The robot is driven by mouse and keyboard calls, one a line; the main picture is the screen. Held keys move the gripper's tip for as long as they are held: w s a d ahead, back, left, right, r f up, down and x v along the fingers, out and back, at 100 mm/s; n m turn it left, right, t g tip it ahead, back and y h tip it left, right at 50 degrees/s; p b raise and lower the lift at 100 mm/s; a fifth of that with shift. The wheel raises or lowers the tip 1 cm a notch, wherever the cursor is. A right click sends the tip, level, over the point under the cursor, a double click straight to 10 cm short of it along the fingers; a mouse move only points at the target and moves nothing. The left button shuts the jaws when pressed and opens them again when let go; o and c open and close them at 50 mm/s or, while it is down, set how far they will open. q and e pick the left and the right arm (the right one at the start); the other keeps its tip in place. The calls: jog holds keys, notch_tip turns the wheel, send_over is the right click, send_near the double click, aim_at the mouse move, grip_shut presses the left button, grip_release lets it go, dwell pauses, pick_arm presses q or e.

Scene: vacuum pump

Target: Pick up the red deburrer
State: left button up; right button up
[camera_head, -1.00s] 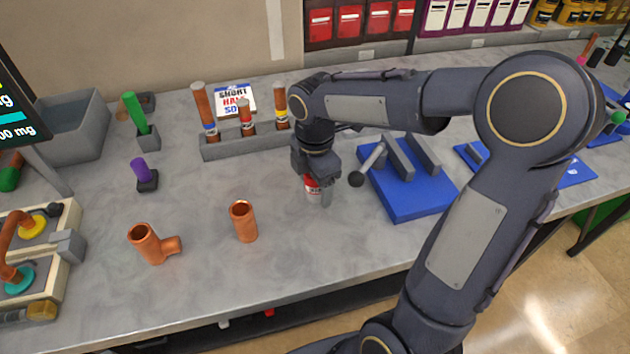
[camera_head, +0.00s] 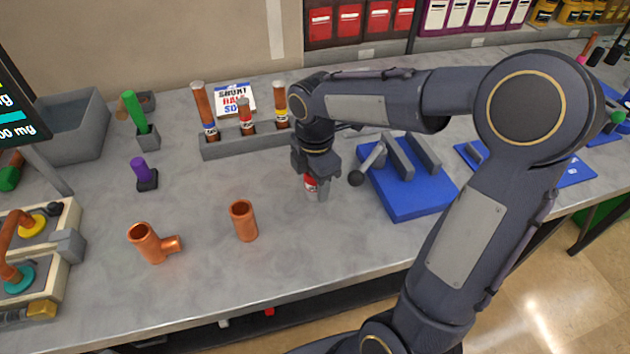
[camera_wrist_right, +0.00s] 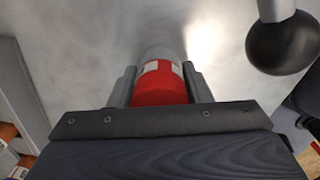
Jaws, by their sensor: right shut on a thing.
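The red deburrer (camera_head: 310,184) is a small red cylinder with a whitish label, in the middle of the bench in the head view. In the right wrist view the red deburrer (camera_wrist_right: 160,84) stands between the two fingers, with a grey part beyond the red one. My right gripper (camera_head: 316,190) points down and is shut on it; in the right wrist view the gripper (camera_wrist_right: 160,85) has a finger on each side of it. The gripper hides part of the deburrer in the head view. My left gripper is not in view.
A blue fixture (camera_head: 405,190) with a black-knobbed lever (camera_head: 356,178) stands close to the right of my gripper. A grey rack (camera_head: 245,142) of copper tubes stands behind left. A copper coupling (camera_head: 243,222) and a copper tee (camera_head: 153,243) stand to the left on clear bench.

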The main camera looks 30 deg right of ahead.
jog(key=shift+r, duration=0.45)
jog(key=r, duration=0.2)
jog(key=shift+s+a+r, duration=0.15)
jog(key=shift+s+r, duration=0.05)
jog(key=shift+r, duration=0.15)
jog(key=s+a+r, duration=0.6)
jog(key=s+r, duration=0.3)
jog(key=s, duration=0.2)
jog(key=w+r+p, duration=0.4)
jog(key=w+p, duration=0.1)
jog(key=w, duration=0.4)
jog(key=w+r+p, duration=0.5)
jog(key=w+p, duration=0.1)
jog(key=w, duration=0.4)
jog(key=w+f+p, duration=0.1)
jog(key=w+p, duration=0.1)
jog(key=w, duration=0.2)
jog(key=w+f+p, duration=0.1)
jog(key=w+p, duration=0.1)
jog(key=w, duration=0.3)
jog(key=w+f+p, duration=0.1)
jog(key=w+p, duration=0.2)
jog(key=w, duration=0.2)
jog(key=shift+w+d+f, duration=0.1)
jog(key=shift+w+d, duration=0.05)
jog(key=shift+w, duration=0.1)
